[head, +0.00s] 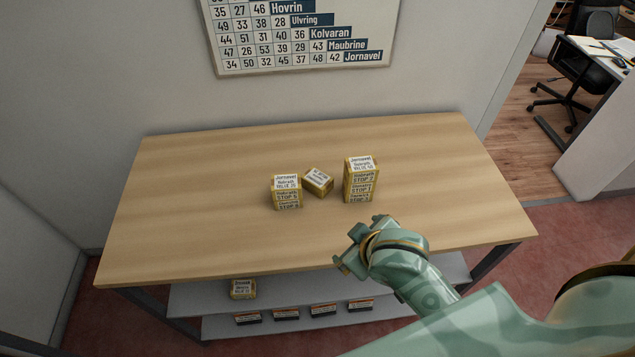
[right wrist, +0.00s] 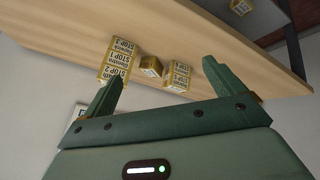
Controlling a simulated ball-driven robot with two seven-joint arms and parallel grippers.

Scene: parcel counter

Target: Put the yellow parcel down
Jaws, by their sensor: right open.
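Yellow parcels with white labels stand on the wooden counter. A taller stack (head: 361,182) is right of the middle, a lower stack (head: 287,193) is to its left, and a single parcel (head: 318,181) lies turned at an angle between them. All three show in the right wrist view, the taller stack (right wrist: 118,62) at left, the single parcel (right wrist: 151,68) and the lower stack (right wrist: 178,77). My right gripper (head: 349,247) is open and empty by the counter's front edge, apart from the parcels. My left gripper is out of view.
The counter (head: 200,220) is bare around the parcels. A shelf (head: 390,285) below holds another yellow parcel (head: 242,288), with several dark labelled items (head: 285,313) lower down. A chart (head: 300,40) hangs on the wall behind.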

